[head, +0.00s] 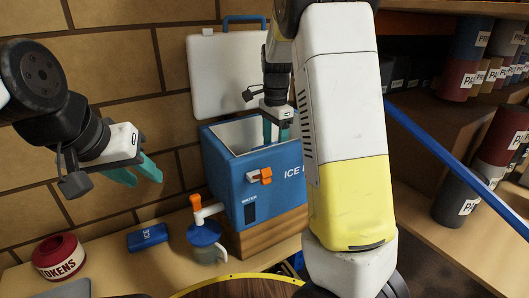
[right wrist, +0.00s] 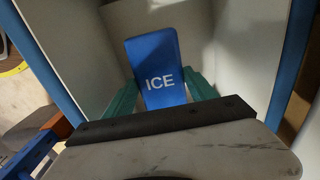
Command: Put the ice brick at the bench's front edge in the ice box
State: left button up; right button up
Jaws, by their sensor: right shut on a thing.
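The blue ice box (head: 221,176) stands open on a wooden block, its white lid (head: 215,75) raised behind it. My right gripper (head: 276,132) reaches down into the box opening. In the right wrist view it is shut on a blue ice brick (right wrist: 160,62) marked ICE, held between the green fingers within the pale inner walls. Whether the brick touches the box floor cannot be told. A second blue ice brick (head: 148,237) lies flat on the bench. My left gripper (head: 141,173) is open and empty above the bench, left of the box.
A red tokens tub (head: 58,257) is at the left. A blue pole (head: 440,148) and shelves of paint tins (head: 459,207) are at the right. My right arm hides part of the box.

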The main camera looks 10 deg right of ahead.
jog(key=shift+f, duration=2.15)
jog(key=o, duration=1.8)
jog(key=shift+f, duration=0.15)
jog(key=shift+c, duration=0.2)
notch_tip(320, 180, up, 12)
jog(key=shift+r, duration=0.15)
